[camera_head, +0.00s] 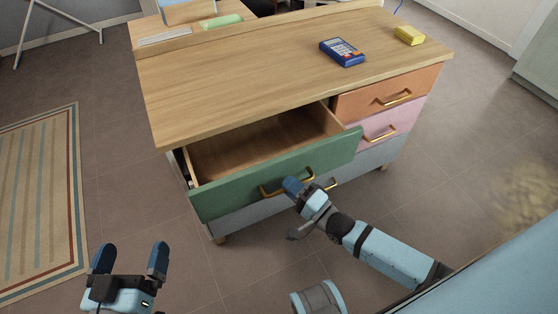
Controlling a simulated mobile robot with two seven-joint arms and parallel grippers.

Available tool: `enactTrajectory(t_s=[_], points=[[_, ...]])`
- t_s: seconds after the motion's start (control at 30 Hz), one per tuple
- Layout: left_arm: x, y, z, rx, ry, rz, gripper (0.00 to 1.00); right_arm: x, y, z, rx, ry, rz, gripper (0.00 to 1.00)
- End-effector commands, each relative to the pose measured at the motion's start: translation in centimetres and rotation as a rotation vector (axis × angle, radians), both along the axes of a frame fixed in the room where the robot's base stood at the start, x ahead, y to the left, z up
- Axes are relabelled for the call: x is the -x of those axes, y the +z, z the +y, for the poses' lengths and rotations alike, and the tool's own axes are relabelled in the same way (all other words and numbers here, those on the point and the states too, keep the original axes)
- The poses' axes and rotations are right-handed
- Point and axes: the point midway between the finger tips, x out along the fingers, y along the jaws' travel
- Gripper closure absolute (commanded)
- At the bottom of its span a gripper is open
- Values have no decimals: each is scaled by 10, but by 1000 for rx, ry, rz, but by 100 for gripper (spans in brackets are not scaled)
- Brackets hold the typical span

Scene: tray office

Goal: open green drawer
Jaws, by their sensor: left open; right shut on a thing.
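The green drawer (235,193) is in the left part of the wooden desk and stands pulled well out, with its empty-looking wooden inside showing. Its brass handle (271,190) is on the green front. My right gripper (292,187) is at the right end of this handle and is shut on it; its fingers partly hide the handle. My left gripper (130,260) is open and empty, low at the left, apart from the desk.
On the desk top (230,85) lie a blue calculator (342,52) and a yellow block (409,35). An orange drawer (375,95) and a pink drawer (385,127) are shut at the right. A striped rug (40,200) lies on the left floor.

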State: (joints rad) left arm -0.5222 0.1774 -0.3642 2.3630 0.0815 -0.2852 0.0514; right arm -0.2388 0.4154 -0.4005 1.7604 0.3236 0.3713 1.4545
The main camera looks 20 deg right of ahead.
Motion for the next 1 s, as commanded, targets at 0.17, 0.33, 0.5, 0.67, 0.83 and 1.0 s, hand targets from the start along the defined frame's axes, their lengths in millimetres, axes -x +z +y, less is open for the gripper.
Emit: enactTrajectory(t_s=[0.17,0.33,0.5,0.67,0.83,1.0], points=[[6,-30,14,-95,29,155,0,39,3,-2,2,1,5,100],[12,-49,23,-142,41,236,0,59,2,-3,1,0,2,100],[15,-57,26,-159,46,267,0,68,0,-3,1,0,0,100],[15,-59,27,-163,47,272,0,68,0,-3,2,0,-1,100],[15,-59,27,-163,46,271,0,68,0,-3,1,0,0,100],[15,-58,27,-162,47,269,0,68,0,-3,1,0,0,63]])
